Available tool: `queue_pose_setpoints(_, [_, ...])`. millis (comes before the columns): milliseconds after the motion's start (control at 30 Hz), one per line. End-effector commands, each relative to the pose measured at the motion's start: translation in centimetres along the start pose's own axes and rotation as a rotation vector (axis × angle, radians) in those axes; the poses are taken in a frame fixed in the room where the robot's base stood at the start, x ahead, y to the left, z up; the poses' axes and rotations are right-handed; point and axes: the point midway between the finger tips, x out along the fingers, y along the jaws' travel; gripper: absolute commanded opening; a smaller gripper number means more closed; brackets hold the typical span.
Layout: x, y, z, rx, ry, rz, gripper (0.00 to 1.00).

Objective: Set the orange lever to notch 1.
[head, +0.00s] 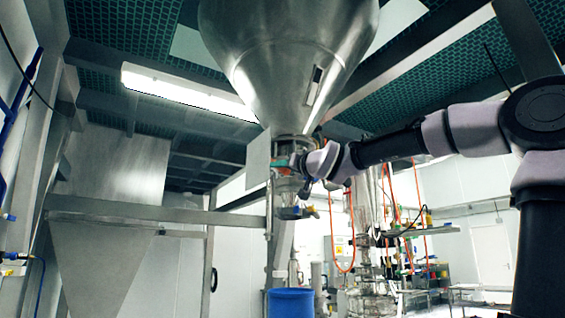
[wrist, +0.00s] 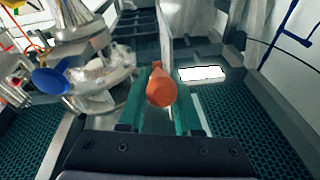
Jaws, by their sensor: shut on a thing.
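The orange lever (wrist: 160,90) points toward the wrist camera, with its rounded end between the two teal fingers of my gripper (wrist: 161,82). My gripper is shut on it, one finger on each side. In the head view my gripper (head: 281,163) is small, at the metal sifter outlet below the large steel hopper (head: 285,60). The lever cannot be made out clearly there. The notches and their numbers are not readable in either view, so I cannot tell which notch the lever is in.
A blue handle (wrist: 50,80) sticks out beside the outlet fittings in the wrist view. A thin upright plate (wrist: 165,35) stands just behind the lever. A blue drum (head: 290,303) stands below the outlet. Steel beams and orange hoses (head: 342,245) are nearby.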

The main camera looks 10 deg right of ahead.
Motion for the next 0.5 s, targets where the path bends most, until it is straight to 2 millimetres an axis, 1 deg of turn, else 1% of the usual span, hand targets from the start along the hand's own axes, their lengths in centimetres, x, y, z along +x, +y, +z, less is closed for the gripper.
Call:
queue_pose_setpoints(300, [0.0, 0.08, 0.22, 0.001, -0.001, 0.001, 0.0])
queue_pose_setpoints(333, [0.0, 0.08, 0.23, 0.001, -0.002, 0.001, 0.44])
queue_pose_setpoints(367, [0.0, 0.08, 0.24, 0.001, -0.002, 0.001, 0.55])
queue_pose_setpoints(400, [0.0, 0.07, 0.23, 0.001, -0.002, 0.001, 0.62])
queue_pose_setpoints(500, [0.0, 0.05, 0.2, 0.001, -0.001, 0.0, 0.62])
